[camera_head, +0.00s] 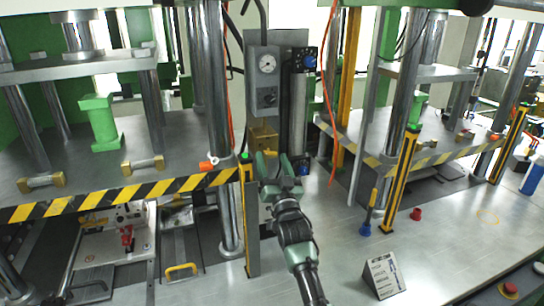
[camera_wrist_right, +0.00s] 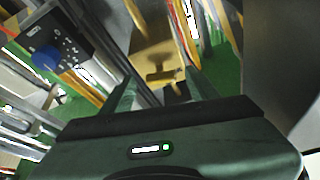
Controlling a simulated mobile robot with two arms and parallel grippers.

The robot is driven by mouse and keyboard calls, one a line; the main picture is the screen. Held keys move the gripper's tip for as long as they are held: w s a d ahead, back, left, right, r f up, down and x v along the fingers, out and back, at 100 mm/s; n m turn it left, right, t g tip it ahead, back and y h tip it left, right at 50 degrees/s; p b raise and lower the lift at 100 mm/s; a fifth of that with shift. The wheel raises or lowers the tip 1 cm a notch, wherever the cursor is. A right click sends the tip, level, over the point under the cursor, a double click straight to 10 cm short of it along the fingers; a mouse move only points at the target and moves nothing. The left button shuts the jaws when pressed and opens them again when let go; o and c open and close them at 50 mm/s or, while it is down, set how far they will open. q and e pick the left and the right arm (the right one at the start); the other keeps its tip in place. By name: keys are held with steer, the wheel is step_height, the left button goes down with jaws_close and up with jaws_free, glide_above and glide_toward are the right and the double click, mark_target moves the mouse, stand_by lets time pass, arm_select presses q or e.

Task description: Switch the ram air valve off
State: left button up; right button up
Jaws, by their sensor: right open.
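A brass-coloured block (camera_head: 262,137) stands low on the grey control column between the two presses. In the right wrist view, the brass block (camera_wrist_right: 156,45) carries a small T-shaped handle (camera_wrist_right: 165,75). No label names it, so I cannot tell for sure that it is the ram air valve. My right gripper (camera_head: 277,161) is just in front of and below the block. In the wrist view, my right gripper (camera_wrist_right: 163,92) is open, with the handle seen between its fingers. I cannot tell whether they touch it. My left gripper is not in view.
Above the block, the grey panel (camera_head: 260,80) has a round gauge (camera_head: 267,62) and a black knob (camera_head: 267,98). A blue knob (camera_head: 309,62) sits on a black box to the right. Striped posts (camera_head: 401,180) flank the presses. A small sign (camera_head: 384,275) stands on the bench.

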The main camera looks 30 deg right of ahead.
steer(key=shift+w+d+r, duration=0.1)
steer(key=shift+w+r, duration=0.1)
steer(key=shift+w, duration=0.05)
jaws_close()
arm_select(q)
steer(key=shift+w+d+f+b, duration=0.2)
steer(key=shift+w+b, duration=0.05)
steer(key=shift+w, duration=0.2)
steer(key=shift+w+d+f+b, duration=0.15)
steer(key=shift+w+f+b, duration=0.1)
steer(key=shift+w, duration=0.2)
arm_select(e)
steer(key=shift+d+n+t+y, duration=0.15)
steer(key=shift+n+y, duration=0.4)
steer(key=shift+n, duration=0.6)
steer(key=shift+a+n+t+y, duration=0.1)
steer(key=shift+n+t+y, duration=0.15)
steer(key=shift+n+y, duration=0.6)
steer(key=shift+n+h, duration=0.3)
jaws_free()
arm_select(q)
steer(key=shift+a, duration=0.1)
arm_select(e)
steer(key=shift+s+f, duration=0.1)
